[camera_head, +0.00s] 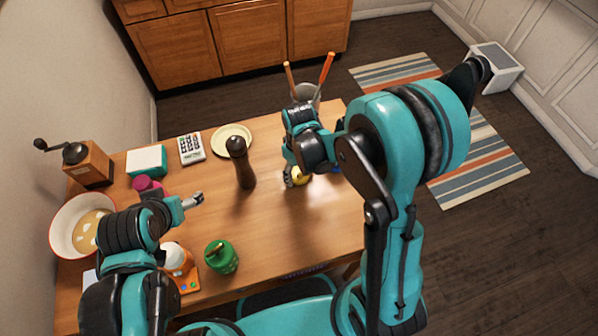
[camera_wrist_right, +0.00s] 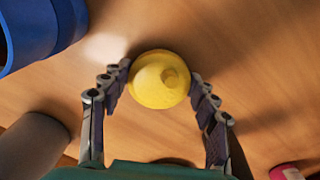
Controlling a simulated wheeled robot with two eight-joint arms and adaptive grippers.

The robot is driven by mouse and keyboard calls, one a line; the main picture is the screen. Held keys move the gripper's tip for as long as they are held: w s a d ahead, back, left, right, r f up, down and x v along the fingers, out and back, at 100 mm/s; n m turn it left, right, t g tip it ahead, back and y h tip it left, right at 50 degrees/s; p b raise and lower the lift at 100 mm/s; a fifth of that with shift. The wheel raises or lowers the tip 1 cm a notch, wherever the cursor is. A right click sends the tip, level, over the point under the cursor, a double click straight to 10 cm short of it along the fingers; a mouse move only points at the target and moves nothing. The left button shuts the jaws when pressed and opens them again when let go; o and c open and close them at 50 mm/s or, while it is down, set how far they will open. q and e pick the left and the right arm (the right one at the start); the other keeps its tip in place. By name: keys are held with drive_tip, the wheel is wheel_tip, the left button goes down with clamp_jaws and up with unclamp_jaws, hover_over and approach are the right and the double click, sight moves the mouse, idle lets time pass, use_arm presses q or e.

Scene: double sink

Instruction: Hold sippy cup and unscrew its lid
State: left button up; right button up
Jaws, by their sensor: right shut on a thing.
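A yellow domed thing (camera_head: 300,176) with a small raised nub, which looks like the lid of the sippy cup, is at the right part of the wooden table. In the right wrist view its round top (camera_wrist_right: 160,79) faces the camera; any cup body below is hidden. My right gripper (camera_wrist_right: 155,82) is shut on it, one finger on each side. In the head view the right gripper (camera_head: 296,178) partly covers it. My left gripper (camera_head: 194,201) is over the left part of the table, apart from the yellow thing; its finger opening is unclear.
A dark pepper mill (camera_head: 243,175) stands left of the right gripper. A blue container (camera_wrist_right: 32,30) is close by. A green lidded cup (camera_head: 221,259), an orange scale (camera_head: 186,281), a bowl (camera_head: 58,222) and a grinder (camera_head: 90,165) are around the left arm.

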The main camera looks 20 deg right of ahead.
drive_tip(key=shift+f, duration=0.25)
drive_tip(key=o, duration=1.3)
drive_tip(key=shift+r, duration=0.1)
drive_tip(key=shift+r, duration=0.1)
